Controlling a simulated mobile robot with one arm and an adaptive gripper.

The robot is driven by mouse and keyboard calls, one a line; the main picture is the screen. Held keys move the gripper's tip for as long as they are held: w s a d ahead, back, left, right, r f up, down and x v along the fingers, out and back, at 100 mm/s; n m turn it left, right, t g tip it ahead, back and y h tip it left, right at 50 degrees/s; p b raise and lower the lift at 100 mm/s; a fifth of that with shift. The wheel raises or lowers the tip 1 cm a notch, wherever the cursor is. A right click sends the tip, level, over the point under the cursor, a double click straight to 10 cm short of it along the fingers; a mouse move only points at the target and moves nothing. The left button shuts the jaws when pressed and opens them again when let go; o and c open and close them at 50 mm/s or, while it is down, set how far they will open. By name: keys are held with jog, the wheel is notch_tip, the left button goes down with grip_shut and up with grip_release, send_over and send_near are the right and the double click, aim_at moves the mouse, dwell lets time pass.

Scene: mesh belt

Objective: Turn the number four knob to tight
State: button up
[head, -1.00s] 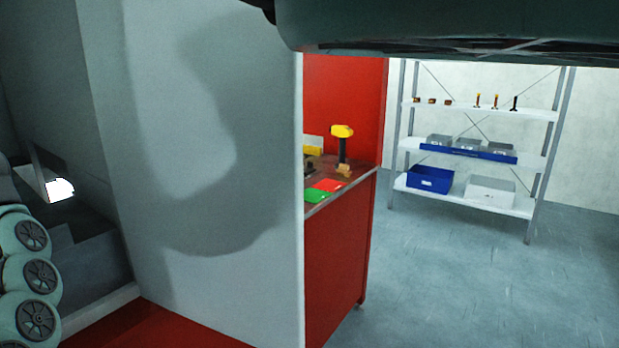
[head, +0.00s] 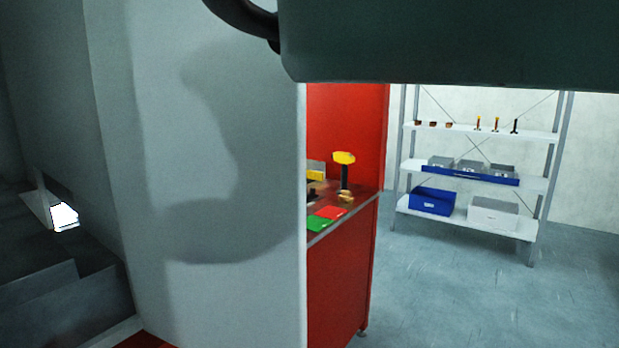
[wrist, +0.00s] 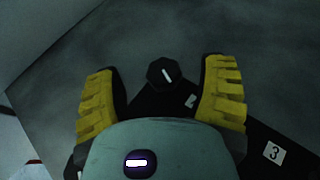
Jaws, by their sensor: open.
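In the wrist view, a black knob (wrist: 163,74) with a white pointer line lies ahead, between the fingertips of my gripper (wrist: 162,66). The pointer is tilted, its top end leaning left. My gripper's yellow-padded fingers are open, one on each side of the knob, with a gap on both sides. I cannot tell whether the fingertips reach down to it. A small pale label (wrist: 190,101) sits beside the knob on a dark strip; its number is not legible. A label reading 3 (wrist: 275,152) is farther right on the strip. The knobs do not show in the head view.
In the head view, a pale panel (head: 215,200) fills the left-centre. Behind it stands a red workbench (head: 340,280) with a yellow-headed tool (head: 344,158). A shelf unit (head: 470,203) stands at the back right. The floor (head: 450,295) before it is clear.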

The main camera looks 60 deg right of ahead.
jog(key=shift+w+a+f, duration=0.2)
jog(key=shift+w+f, duration=0.05)
jog(key=shift+w, duration=0.4)
jog(key=shift+w+a+f, duration=0.1)
jog(key=shift+a+f, duration=0.1)
jog(key=shift+f, duration=0.05)
jog(key=shift+o, duration=0.2)
jog(key=c, duration=1.2)
jog(key=shift+a, duration=0.1)
jog(key=shift+r+h+p, duration=0.15)
jog(key=shift+h+p, duration=0.15)
jog(key=shift+p, duration=0.9)
jog(key=shift+m+t+p, duration=0.3)
jog(key=shift+m+p, duration=0.05)
jog(key=shift+m, duration=0.05)
jog(key=shift+f, duration=0.2)
